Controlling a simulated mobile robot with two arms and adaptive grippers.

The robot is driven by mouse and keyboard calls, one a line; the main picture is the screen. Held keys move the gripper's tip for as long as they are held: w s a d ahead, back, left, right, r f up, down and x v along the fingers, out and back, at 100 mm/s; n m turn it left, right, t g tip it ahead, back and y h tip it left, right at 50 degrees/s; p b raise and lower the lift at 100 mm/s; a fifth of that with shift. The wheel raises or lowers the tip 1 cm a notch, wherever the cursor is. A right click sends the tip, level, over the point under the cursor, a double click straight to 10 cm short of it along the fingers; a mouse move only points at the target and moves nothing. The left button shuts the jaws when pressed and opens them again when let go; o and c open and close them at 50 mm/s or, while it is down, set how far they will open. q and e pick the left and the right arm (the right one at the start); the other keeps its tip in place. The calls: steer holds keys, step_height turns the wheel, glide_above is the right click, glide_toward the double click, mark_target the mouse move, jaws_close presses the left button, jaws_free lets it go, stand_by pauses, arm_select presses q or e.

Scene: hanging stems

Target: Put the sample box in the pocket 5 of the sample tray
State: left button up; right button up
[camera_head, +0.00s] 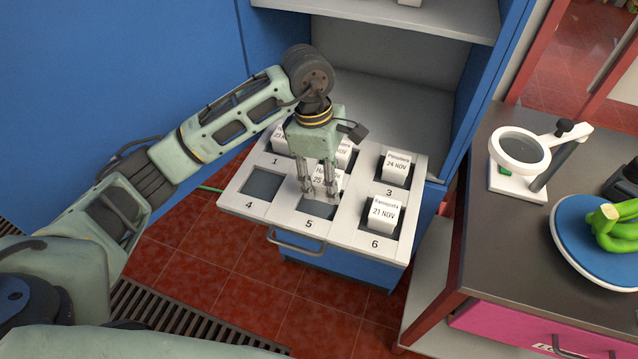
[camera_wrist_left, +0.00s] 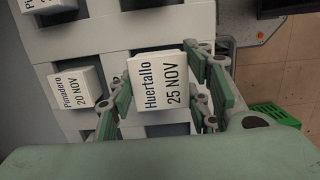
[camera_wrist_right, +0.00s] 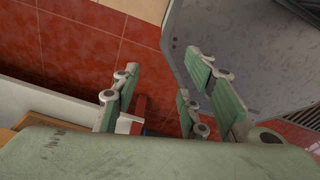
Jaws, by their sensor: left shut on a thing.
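The white sample box (camera_head: 325,174), labelled "Huertallo 25 NOV", is held between the fingers of my left gripper (camera_head: 320,192). The box label also faces the camera in the left wrist view (camera_wrist_left: 162,85). The sample tray (camera_head: 233,203) is a pale pull-out board with numbered pockets. Pocket 5 (camera_head: 318,210) lies in its front middle, right under the box; its dark floor shows in front of the fingers. I cannot tell whether the box's lower end is inside the pocket. My right gripper (camera_wrist_right: 165,108) is open and empty, away from the tray; it is outside the head view.
Pocket 4 (camera_head: 262,184) is empty. Boxes stand in pockets 1, 2, 3 (camera_head: 397,166) and 6 (camera_head: 383,213). A blue cabinet surrounds the tray. A dark table (camera_head: 510,235) at right holds a magnifier (camera_head: 520,150) and a plate of green bananas (camera_head: 615,225).

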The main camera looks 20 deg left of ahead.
mark_target(320, 190)
arm_select(q)
steer(key=shift+w+a+f, duration=0.1)
steer(key=shift+a+f, duration=0.35)
steer(key=shift+a, duration=0.25)
step_height(320, 190, down, 3)
steer(key=shift+f+p, duration=0.1)
steer(key=shift+p, duration=0.75)
steer(key=shift+f, duration=0.6)
steer(key=o, duration=0.8)
steer(key=shift+c, duration=0.2)
steer(key=o, duration=0.4)
steer(key=shift+o, duration=0.2)
arm_select(e)
steer(key=shift+a+r, duration=0.25)
steer(key=shift+r, duration=0.65)
